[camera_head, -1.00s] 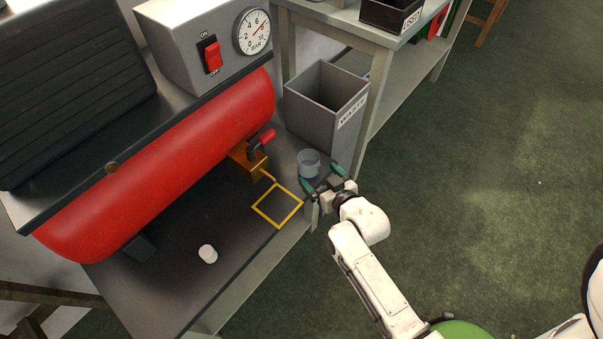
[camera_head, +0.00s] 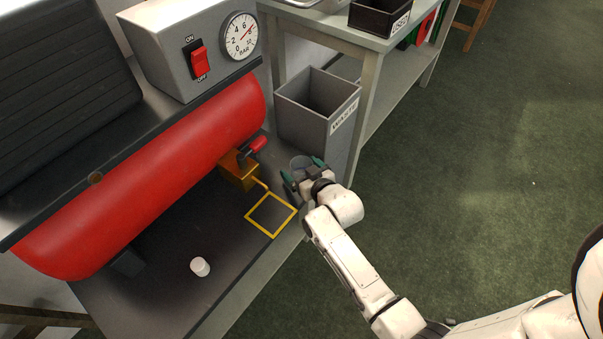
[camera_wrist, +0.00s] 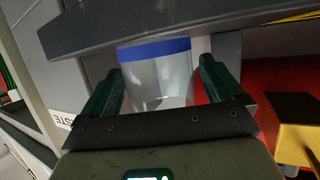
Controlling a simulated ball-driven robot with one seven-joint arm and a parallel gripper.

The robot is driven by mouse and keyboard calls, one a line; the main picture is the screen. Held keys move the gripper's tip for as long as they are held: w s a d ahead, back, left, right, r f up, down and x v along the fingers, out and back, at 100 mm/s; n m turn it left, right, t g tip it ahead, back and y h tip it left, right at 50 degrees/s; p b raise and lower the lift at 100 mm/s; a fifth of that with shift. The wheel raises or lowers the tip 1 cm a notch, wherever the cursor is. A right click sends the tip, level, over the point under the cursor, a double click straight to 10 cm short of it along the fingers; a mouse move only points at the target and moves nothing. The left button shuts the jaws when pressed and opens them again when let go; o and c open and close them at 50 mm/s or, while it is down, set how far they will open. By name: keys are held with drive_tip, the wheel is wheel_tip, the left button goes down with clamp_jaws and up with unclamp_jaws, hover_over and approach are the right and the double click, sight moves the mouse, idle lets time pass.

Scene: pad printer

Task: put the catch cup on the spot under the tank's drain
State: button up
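The spot is a yellow square outline (camera_head: 271,215), empty, to the lower left of the cup. The red tank (camera_head: 150,170) has a brass drain block (camera_head: 238,171) with a spout toward the spot and a red-handled valve (camera_head: 258,145).
A grey waste bin (camera_head: 310,125) stands close behind the cup. A small white round piece (camera_head: 200,266) lies on the shelf (camera_head: 190,235), left of the spot. A grey box with a red switch (camera_head: 200,62) and a gauge sits above the tank. Shelf around the square is clear.

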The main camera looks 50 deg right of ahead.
drive_tip(key=c, duration=1.1)
drive_tip(key=shift+o, duration=0.2)
drive_tip(key=shift+r, duration=0.1)
